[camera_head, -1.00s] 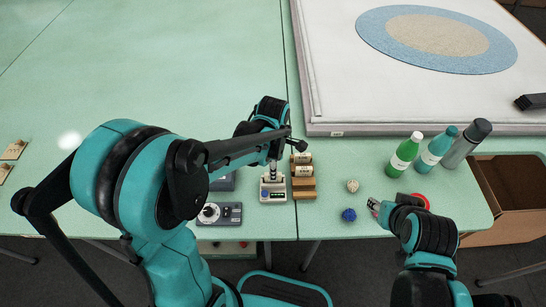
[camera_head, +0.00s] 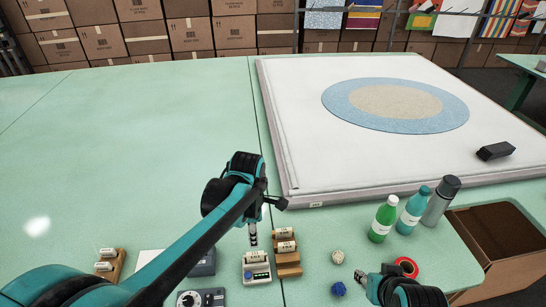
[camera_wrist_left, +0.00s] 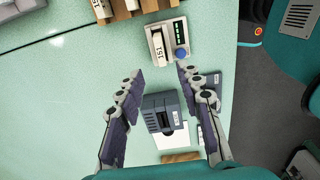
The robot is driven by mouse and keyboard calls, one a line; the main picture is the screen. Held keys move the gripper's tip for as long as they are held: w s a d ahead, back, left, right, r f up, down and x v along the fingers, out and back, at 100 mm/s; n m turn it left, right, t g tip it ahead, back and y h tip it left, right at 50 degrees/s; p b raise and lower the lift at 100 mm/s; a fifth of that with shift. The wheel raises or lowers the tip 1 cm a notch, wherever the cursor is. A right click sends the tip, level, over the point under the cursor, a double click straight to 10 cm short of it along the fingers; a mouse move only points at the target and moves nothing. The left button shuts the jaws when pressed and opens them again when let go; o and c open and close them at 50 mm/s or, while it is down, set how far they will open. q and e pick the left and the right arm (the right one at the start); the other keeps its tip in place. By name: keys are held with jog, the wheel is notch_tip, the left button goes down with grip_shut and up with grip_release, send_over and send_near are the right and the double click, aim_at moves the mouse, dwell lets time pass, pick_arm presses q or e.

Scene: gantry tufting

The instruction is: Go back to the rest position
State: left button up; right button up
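My left gripper (camera_head: 253,238) hangs above the near part of the green table, just behind a small white device. In the left wrist view its two fingers (camera_wrist_left: 160,80) are spread apart with nothing between them. The white device (camera_head: 257,273) holds a white labelled cylinder (camera_head: 256,257) and has a blue knob; it also shows in the left wrist view (camera_wrist_left: 158,42), beyond the fingertips. My right gripper (camera_head: 368,278) is low at the table's front right, near a red ring and a blue ball. Its fingers are too small to read.
A wooden rack (camera_head: 288,270) with labelled cylinders stands right of the device. Bottles (camera_head: 383,219), a red ring (camera_head: 406,267), a blue ball (camera_head: 338,289) and a beige ball (camera_head: 338,257) are at right. A cardboard box (camera_head: 462,231) adjoins the table. The table's left middle is clear.

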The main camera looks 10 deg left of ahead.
pick_arm(q)
jog(key=s+a+r+m+t, duration=0.1)
jog(key=s+m, duration=0.4)
jog(key=m, duration=0.5)
jog(key=s+a+r+m+t, duration=0.2)
jog(key=s+m+t, duration=0.3)
jog(key=m, duration=0.6)
jog(key=shift+s+a+t, duration=0.15)
jog(key=shift+a+t, duration=0.45)
jog(key=shift+a, duration=0.25)
